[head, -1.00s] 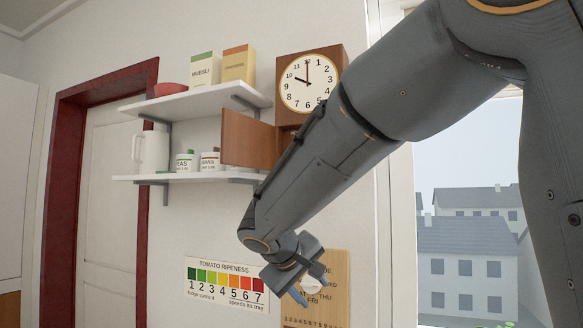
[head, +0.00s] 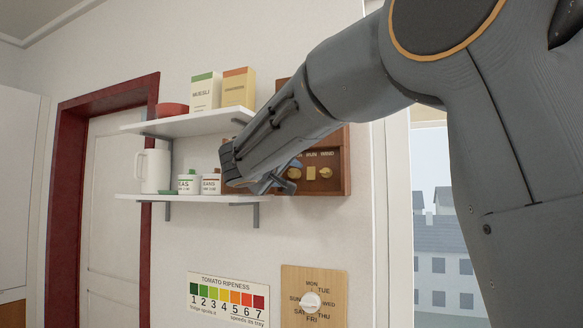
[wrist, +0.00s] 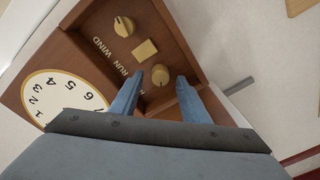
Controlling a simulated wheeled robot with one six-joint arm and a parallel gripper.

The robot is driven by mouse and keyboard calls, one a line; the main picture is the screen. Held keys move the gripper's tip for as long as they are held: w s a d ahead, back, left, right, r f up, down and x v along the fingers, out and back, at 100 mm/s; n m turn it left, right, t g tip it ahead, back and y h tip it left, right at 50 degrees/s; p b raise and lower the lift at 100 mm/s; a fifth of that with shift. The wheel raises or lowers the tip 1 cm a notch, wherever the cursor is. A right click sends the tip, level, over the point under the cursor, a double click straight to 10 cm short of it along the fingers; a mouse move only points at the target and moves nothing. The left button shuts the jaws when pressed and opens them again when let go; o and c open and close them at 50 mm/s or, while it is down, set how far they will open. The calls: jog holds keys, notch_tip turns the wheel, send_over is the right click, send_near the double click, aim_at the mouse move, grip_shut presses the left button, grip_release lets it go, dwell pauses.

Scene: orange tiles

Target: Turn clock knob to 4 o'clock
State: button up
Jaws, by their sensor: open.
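The brown wall clock shows upside down in the wrist view, its white face (wrist: 62,97) partly cut off by my gripper; its hands cannot be made out. In the head view my arm covers the face. Below it, a brown recess holds a round brass knob (wrist: 123,26) by WIND, a square brass piece (wrist: 145,49) by RUN, and another round brass knob (wrist: 160,75) whose label is mostly hidden. My gripper (wrist: 158,79) is open, its blue fingers on either side of that last knob in the picture; contact cannot be told. In the head view my gripper (head: 277,181) is at the recess's left side.
White shelves (head: 190,121) beside the clock hold boxes, a red bowl, a white jug (head: 152,170) and canisters close to my wrist. Below hang a tomato ripeness chart (head: 228,300) and a wooden weekday board (head: 335,282) with a white knob. A window is at right.

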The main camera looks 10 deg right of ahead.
jog(key=shift+w+d, duration=0.4)
jog(key=shift+w, duration=0.2)
jog(key=c, duration=1.1)
jog(key=shift+o, duration=0.2)
jog(key=shift+f+n, duration=0.1)
jog(key=shift+n, duration=0.2)
